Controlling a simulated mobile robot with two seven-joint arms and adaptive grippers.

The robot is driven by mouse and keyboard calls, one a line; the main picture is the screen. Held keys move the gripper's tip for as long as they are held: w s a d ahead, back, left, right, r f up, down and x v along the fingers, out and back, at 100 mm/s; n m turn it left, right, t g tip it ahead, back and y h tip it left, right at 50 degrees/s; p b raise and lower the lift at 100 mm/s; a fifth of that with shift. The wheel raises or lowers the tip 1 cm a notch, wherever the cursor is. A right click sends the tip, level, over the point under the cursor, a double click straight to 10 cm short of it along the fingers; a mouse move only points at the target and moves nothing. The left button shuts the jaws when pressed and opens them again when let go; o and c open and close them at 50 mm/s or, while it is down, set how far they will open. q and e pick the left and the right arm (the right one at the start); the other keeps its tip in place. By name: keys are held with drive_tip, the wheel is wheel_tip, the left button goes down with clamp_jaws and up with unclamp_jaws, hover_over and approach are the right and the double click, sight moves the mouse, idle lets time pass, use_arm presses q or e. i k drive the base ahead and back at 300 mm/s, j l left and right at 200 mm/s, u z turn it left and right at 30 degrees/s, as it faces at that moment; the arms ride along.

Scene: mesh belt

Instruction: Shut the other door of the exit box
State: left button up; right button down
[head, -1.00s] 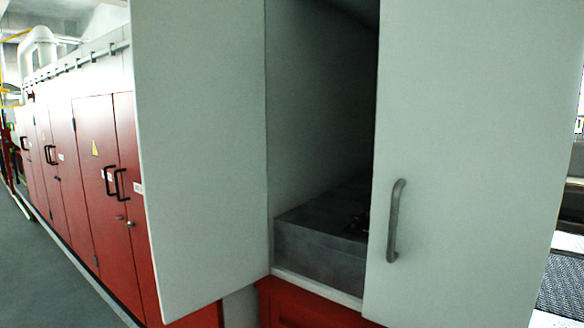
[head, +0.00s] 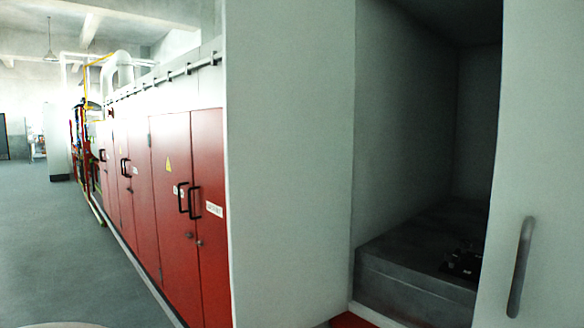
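The exit box stands close in front of me in the head view, with a dark interior and a grey block-like floor (head: 400,275). A gap into the box shows between the two doors. A small black object (head: 463,264) lies inside. Neither of my grippers shows.
A row of red cabinets (head: 180,210) with black handles runs away on the left. Open grey floor (head: 75,250) lies at the left. A pale pipe (head: 123,68) rises above the cabinets, and a pale column (head: 58,140) stands far off.

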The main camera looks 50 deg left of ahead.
sight(288, 66)
drive_tip(key=j+z, duration=0.1)
drive_tip(key=j, duration=0.45)
drive_tip(key=j+z, duration=0.15)
drive_tip(key=j, duration=0.4)
drive_tip(key=k+j+z, duration=0.1)
drive_tip(key=j, duration=0.4)
drive_tip(key=k+j+z, duration=0.15)
drive_tip(key=j, duration=0.4)
drive_tip(key=j+z, duration=0.1)
drive_tip(key=j, duration=0.4)
drive_tip(key=k+j+z, duration=0.1)
drive_tip(key=j, duration=0.4)
drive_tip(key=k+j+z, duration=0.15)
drive_tip(key=j, duration=0.35)
drive_tip(key=k+j+z, duration=0.1)
drive_tip(key=k+j, duration=0.15)
drive_tip(key=j, duration=0.25)
drive_tip(key=l, duration=0.35)
drive_tip(key=k+l+z, duration=0.15)
drive_tip(key=l, duration=0.2)
